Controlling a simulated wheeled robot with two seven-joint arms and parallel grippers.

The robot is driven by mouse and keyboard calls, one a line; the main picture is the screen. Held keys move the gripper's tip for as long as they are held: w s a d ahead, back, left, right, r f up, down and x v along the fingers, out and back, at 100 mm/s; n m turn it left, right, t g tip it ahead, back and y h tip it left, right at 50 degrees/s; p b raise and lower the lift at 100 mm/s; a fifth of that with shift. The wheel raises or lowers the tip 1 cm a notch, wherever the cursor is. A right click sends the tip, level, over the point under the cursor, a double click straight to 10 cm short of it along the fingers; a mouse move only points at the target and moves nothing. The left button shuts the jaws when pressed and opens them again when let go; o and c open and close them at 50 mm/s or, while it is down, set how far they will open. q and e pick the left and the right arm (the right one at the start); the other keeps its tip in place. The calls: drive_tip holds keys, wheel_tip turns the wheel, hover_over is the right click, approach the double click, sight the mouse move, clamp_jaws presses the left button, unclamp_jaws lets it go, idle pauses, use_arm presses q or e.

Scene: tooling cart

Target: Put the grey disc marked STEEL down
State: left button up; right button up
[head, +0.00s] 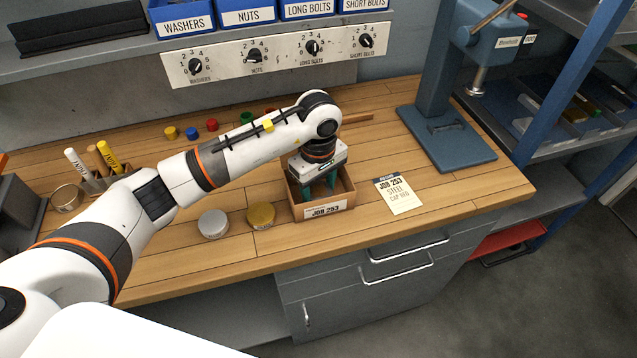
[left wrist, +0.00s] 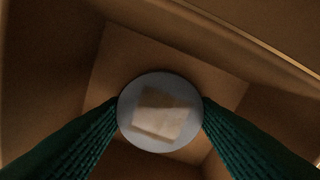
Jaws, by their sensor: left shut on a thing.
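My left gripper (head: 320,188) reaches down into a small wooden box (head: 348,203) labelled JOB 253. In the left wrist view its green fingers are shut on a grey disc (left wrist: 127,110) with a pale square patch on its face. No lettering is readable on it. The box floor and walls surround the disc in that view; I cannot tell whether it touches the floor. In the head view the held disc is hidden by the gripper and box. My right gripper is not in view.
A silver-grey disc (head: 213,224) and a gold disc (head: 260,215) lie left of the box. A blue press (head: 447,140) stands at the back right. Marker pens (head: 109,156) stand at left. The bench front right is clear.

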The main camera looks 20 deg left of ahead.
sight(319, 191)
use_arm(q)
drive_tip(key=shift+f, duration=0.1)
drive_tip(key=o, duration=1.3)
drive_tip(key=shift+r, duration=0.4)
wheel_tip(319, 191, up, 12)
drive_tip(key=b, duration=0.2)
drive_tip(key=shift+f+b, duration=0.25)
drive_tip(key=shift+b, duration=0.15)
